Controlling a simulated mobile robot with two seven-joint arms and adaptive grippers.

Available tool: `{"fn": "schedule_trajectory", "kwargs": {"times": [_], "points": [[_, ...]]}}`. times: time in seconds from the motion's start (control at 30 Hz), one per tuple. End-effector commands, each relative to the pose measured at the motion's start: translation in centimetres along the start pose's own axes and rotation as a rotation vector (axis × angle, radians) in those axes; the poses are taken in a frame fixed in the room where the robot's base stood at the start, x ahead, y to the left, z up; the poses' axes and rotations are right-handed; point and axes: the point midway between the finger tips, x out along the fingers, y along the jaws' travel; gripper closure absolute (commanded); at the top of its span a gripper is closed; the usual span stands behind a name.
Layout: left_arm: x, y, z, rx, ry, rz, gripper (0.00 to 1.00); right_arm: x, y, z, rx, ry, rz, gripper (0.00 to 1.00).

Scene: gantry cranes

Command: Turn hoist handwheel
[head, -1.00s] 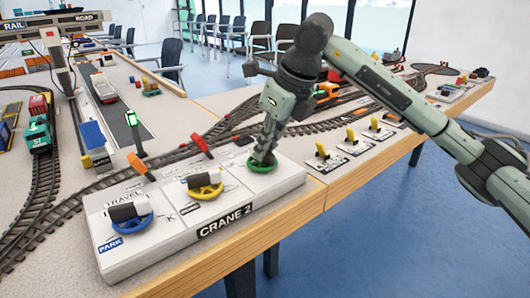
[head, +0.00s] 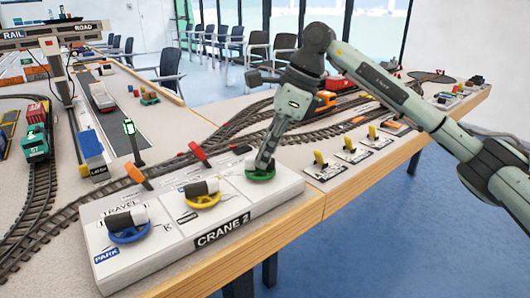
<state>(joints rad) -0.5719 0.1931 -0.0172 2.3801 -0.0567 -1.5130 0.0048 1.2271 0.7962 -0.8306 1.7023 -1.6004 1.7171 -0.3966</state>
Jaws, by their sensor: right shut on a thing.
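The green handwheel (head: 260,176) is at the right end of the white CRANE 2 control box (head: 222,216). My right gripper (head: 262,166) points down onto it and is shut on it, covering its upper middle. The yellow handwheel (head: 203,201) is in the middle of the box and the blue handwheel (head: 129,234) is at the left, by the TRAVEL and PARK labels. Each of these two has a dark and white cylinder over it. The label by the green wheel is hidden. My left gripper is not in view.
An orange lever (head: 138,176) and a red lever (head: 198,152) stand behind the box. Model tracks run behind it. Small plates with yellow levers (head: 348,143) lie to the right. The crane gantry (head: 57,68) is at the far left.

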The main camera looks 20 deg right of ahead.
Motion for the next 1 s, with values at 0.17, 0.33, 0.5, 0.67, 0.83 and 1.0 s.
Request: {"fn": "schedule_trajectory", "kwargs": {"times": [0.17, 0.33, 0.5, 0.67, 0.83, 1.0], "points": [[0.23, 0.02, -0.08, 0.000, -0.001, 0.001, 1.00, -0.11, -0.08, 0.04, -0.018, -0.001, 0.005, 1.00], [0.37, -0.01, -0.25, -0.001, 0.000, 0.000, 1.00, -0.11, -0.07, 0.04, -0.021, -0.001, 0.005, 1.00], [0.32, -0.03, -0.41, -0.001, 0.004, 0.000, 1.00, -0.11, -0.07, 0.04, -0.020, -0.001, 0.005, 1.00], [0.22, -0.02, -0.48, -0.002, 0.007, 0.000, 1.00, -0.09, -0.06, 0.03, -0.020, -0.001, 0.005, 0.73], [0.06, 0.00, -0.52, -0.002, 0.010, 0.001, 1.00, -0.05, -0.04, 0.01, -0.019, 0.000, 0.006, 0.69], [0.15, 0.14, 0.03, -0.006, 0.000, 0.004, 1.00, -0.18, -0.05, 0.01, -0.018, 0.000, 0.006, 0.69]]}}
